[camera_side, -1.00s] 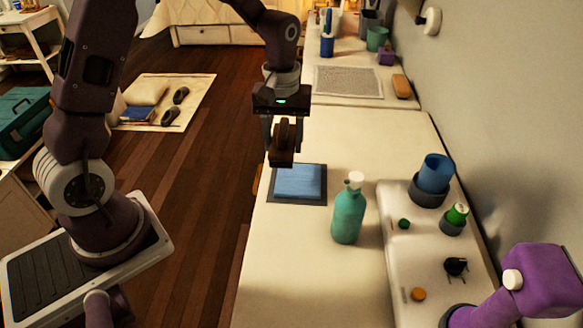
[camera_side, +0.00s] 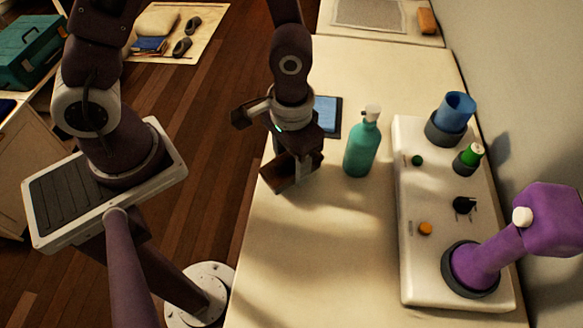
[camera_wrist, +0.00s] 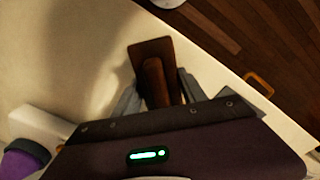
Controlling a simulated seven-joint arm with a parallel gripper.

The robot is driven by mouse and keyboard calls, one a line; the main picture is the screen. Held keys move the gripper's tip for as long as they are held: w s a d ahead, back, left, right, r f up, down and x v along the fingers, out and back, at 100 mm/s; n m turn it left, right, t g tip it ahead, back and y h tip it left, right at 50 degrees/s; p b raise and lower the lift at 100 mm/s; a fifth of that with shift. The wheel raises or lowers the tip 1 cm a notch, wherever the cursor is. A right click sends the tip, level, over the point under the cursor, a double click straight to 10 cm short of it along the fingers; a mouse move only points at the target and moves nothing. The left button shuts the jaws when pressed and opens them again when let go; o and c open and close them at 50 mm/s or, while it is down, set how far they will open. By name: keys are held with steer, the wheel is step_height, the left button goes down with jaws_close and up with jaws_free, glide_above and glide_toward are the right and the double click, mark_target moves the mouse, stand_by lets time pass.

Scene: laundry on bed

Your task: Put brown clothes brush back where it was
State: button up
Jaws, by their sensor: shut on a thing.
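My gripper (camera_side: 294,168) is shut on the brown clothes brush (camera_side: 280,177) and holds it over the pale surface, near that surface's left edge. In the wrist view the brush (camera_wrist: 152,52) lies between the two grey fingers (camera_wrist: 157,98), its wide flat part and raised handle showing. The gap between brush and surface is hard to judge. A folded blue cloth (camera_side: 325,112) on a dark mat is behind my gripper and partly hidden by it.
A teal bottle (camera_side: 361,146) stands right of my gripper. Farther right is a white board (camera_side: 413,275) with a blue cup (camera_side: 456,108), a green-capped item (camera_side: 472,154), small knobs and a purple object (camera_side: 548,220). The front of the pale surface (camera_side: 310,270) is clear.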

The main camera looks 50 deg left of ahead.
steer(key=shift+f, duration=1.1)
steer(key=o, duration=1.3)
steer(key=shift+f, duration=0.15)
step_height(320, 180, up, 12)
steer(key=shift+r, duration=0.2)
steer(key=s+a+r+t, duration=0.2)
steer(key=s+a+r, duration=0.1)
steer(key=r, duration=0.1)
steer(key=s+a+r+t, duration=0.1)
steer(key=s+a+r, duration=0.2)
steer(key=r, duration=0.2)
steer(key=s+a+r+t, duration=0.2)
steer(key=s+a+r, duration=0.1)
steer(key=r, duration=0.2)
steer(key=shift+s+a+t, duration=0.2)
steer(key=shift+s+t, duration=0.05)
steer(key=shift+t, duration=0.05)
steer(key=shift+r, duration=0.1)
